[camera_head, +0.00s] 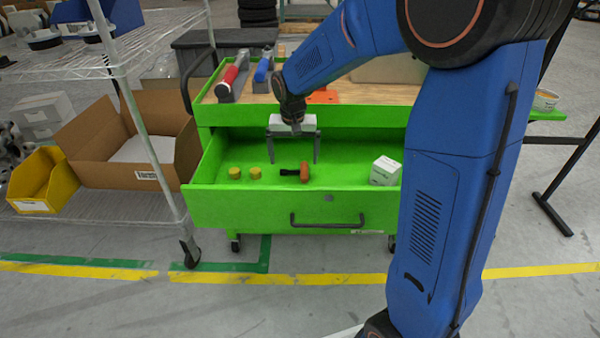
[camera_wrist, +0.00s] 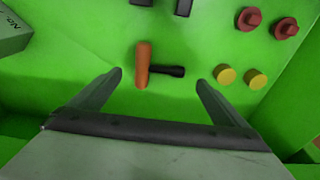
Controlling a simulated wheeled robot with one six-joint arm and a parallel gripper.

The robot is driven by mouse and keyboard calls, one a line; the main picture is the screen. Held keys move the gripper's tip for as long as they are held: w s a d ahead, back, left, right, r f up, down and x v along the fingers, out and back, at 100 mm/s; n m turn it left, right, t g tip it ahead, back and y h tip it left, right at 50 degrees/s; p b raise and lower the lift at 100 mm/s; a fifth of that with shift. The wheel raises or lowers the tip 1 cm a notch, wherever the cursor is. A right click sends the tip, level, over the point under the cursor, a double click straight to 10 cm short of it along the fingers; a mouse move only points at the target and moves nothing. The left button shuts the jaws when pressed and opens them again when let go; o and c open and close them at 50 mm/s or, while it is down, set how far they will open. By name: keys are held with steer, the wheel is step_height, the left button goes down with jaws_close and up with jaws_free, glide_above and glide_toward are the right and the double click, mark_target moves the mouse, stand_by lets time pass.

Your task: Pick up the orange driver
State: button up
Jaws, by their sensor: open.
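The orange driver (camera_head: 304,172) lies on the floor of the open green drawer (camera_head: 258,207). It has an orange handle and a black shaft pointing left in the head view. In the wrist view the driver (camera_wrist: 143,66) lies ahead of the fingertips, its black shaft pointing right. My gripper (camera_head: 293,161) is open and empty, pointing down over the drawer. In the wrist view my gripper (camera_wrist: 159,76) has its fingers spread wide, with the driver apart from both fingers. The fingers do not appear to touch anything.
Two yellow knobs (camera_head: 244,173) and a white box (camera_head: 385,171) lie in the drawer beside the driver. The cart top (camera_head: 355,95) above carries tools. A wire rack (camera_head: 110,60) stands at left.

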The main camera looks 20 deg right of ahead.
mark_target(294, 171)
steer(key=f, duration=0.5)
steer(key=shift+w+d, duration=0.1)
steer(key=shift+w, duration=0.1)
steer(key=shift+r, duration=0.1)
steer(key=c, duration=1.2)
steer(key=shift+r, duration=0.1)
